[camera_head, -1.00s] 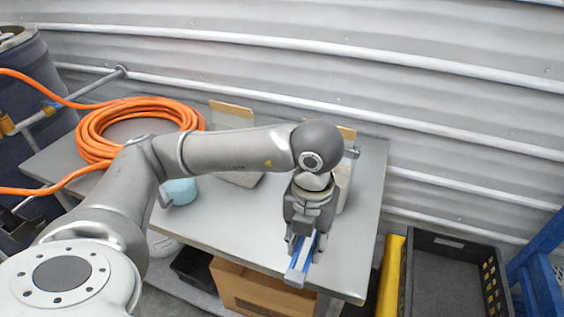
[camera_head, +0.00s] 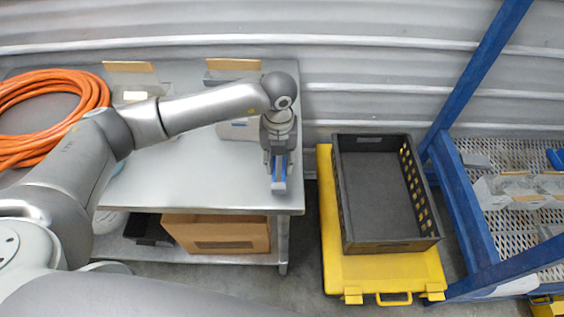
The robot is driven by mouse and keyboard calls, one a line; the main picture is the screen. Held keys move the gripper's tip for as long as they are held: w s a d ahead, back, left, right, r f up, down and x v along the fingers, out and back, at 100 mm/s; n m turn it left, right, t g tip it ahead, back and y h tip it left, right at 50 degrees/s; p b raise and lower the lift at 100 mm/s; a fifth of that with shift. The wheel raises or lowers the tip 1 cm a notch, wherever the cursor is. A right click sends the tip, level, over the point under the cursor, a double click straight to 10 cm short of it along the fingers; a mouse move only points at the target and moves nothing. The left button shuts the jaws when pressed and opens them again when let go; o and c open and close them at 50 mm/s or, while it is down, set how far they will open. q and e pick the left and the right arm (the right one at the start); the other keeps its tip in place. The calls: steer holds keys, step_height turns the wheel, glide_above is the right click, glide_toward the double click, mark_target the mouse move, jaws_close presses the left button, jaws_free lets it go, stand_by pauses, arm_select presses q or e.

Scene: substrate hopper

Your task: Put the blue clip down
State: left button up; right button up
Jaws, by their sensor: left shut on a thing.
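The blue clip (camera_head: 279,172) is a narrow blue piece with a grey end. My left gripper (camera_head: 278,155) is shut on it and points down over the right front part of the grey metal table (camera_head: 185,185). The clip's grey end points toward the front edge of the table. I cannot tell whether the clip touches the tabletop. My right gripper is not in view.
An empty dark crate (camera_head: 386,195) sits on a yellow case (camera_head: 335,268) right of the table. A blue rack (camera_head: 462,205) with a perforated shelf stands further right. An orange hose coil (camera_head: 60,95) lies at the table's left. A cardboard box (camera_head: 215,234) is on the lower shelf.

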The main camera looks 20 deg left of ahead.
arm_select(q)
steer(key=shift+w+d+f, duration=0.3)
steer(key=shift+w+f, duration=0.25)
steer(key=shift+f, duration=0.05)
step_height(320, 180, down, 3)
steer(key=shift+r+p, duration=0.15)
steer(key=shift+p, duration=1.05)
steer(key=shift+f, duration=0.2)
steer(key=shift+f, duration=0.1)
steer(key=shift+f+b, duration=0.15)
steer(key=shift+b, duration=0.15)
steer(key=o, duration=1)
